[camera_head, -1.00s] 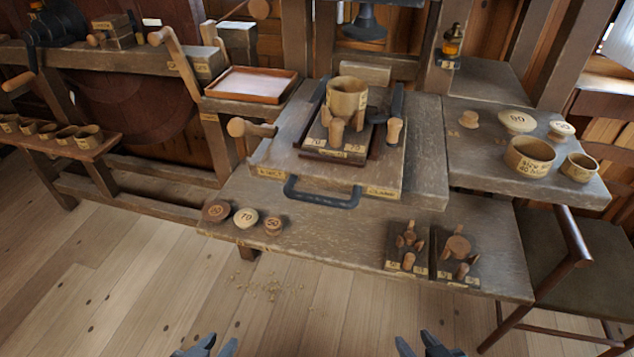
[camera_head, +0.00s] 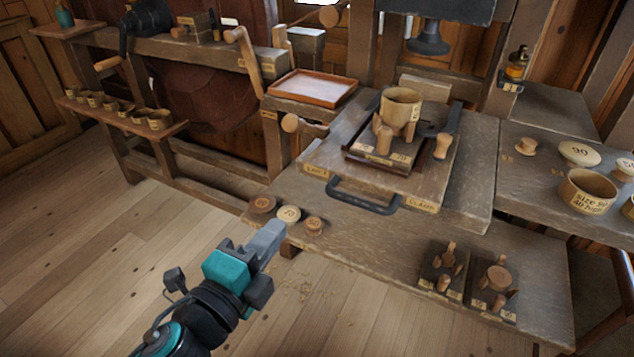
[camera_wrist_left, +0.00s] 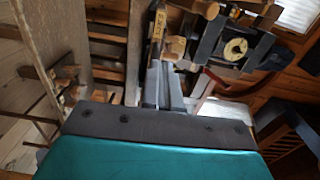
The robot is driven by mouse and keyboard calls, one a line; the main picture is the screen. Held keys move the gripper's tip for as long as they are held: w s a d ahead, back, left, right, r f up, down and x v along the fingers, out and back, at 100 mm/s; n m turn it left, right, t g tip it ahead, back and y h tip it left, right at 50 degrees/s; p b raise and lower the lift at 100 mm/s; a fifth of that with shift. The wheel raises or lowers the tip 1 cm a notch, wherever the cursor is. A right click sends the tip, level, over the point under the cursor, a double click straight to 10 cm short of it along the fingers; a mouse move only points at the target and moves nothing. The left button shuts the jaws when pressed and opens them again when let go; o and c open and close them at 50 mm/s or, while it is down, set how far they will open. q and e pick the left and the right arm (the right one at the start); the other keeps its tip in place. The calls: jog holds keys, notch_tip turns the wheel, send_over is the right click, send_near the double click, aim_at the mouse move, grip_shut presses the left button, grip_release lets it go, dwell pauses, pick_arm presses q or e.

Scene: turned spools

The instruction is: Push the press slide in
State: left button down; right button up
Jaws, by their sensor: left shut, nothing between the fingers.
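The press slide (camera_head: 345,167) is a wooden board with a dark bar handle (camera_head: 362,197) on its front edge, at the middle right of the head view. It sticks out toward me from under the dark press head (camera_head: 429,36). A wooden cup (camera_head: 401,108) stands in a fixture on the slide, between wooden pegs. My left gripper (camera_head: 268,241) is shut and empty, in front of the bench and to the lower left of the handle, apart from it. In the left wrist view its closed fingers (camera_wrist_left: 163,84) show. My right gripper is out of view.
Round marked discs (camera_head: 288,214) lie on the bench's front left edge, close to my left gripper. Two small peg fixtures (camera_head: 443,271) stand at the front right. A shallow tray (camera_head: 313,87) lies left of the slide. Bowls (camera_head: 588,191) stand on the right side table.

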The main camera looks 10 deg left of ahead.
pick_arm(q)
jog(key=p, duration=0.2)
send_near(324, 169)
jog(key=x, duration=0.6)
jog(key=shift+w+d, duration=0.15)
jog(key=shift+w, duration=0.25)
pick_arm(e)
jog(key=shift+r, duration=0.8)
